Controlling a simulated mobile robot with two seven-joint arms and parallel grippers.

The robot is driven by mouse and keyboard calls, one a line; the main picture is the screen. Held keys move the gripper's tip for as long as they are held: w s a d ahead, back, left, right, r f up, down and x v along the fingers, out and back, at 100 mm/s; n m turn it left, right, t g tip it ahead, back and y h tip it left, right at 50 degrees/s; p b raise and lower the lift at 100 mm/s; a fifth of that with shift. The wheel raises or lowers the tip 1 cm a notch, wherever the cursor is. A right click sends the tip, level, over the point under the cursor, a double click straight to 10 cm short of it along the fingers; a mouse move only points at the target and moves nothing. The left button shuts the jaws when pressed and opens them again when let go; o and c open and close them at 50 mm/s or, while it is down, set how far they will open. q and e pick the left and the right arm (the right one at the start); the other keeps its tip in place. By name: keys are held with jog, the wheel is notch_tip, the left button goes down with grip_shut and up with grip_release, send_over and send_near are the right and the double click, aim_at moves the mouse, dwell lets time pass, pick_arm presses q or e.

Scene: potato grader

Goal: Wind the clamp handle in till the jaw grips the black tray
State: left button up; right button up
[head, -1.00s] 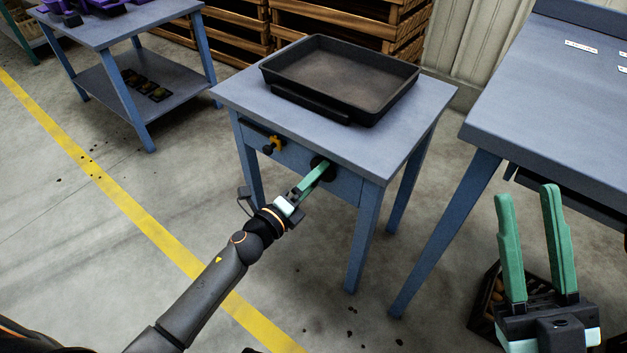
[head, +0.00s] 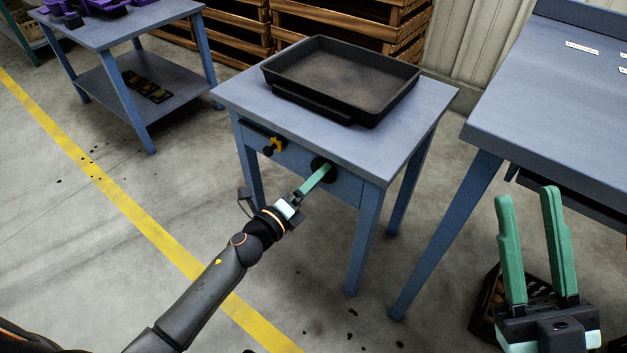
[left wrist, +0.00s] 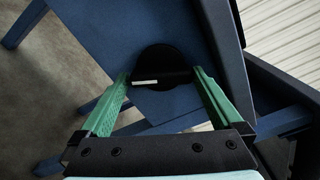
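The black tray (head: 400,95) lies on the small blue table (head: 235,95). A low black bar (head: 310,105), which looks like the clamp jaw, lies along its near side; whether they touch is unclear. The round black clamp handle (head: 318,163) is on the table's front. In the left wrist view the handle (left wrist: 163,62) shows a white mark. My left gripper (head: 320,172) has its green fingers (left wrist: 162,78) on opposite sides of the handle, seemingly closed against its rim. My right gripper (head: 524,192) is open and empty at the lower right.
A larger blue table (head: 540,110) stands at right, with a dark crate (head: 488,300) on the floor below. Wooden pallets (head: 350,15) stand behind. The floor at left is mostly clear.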

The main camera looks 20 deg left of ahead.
pick_arm(q)
jog(key=p+v, duration=0.1)
jog(key=v, duration=1.1)
jog(key=shift+s, duration=0.25)
jog(key=shift+a+r, duration=0.1)
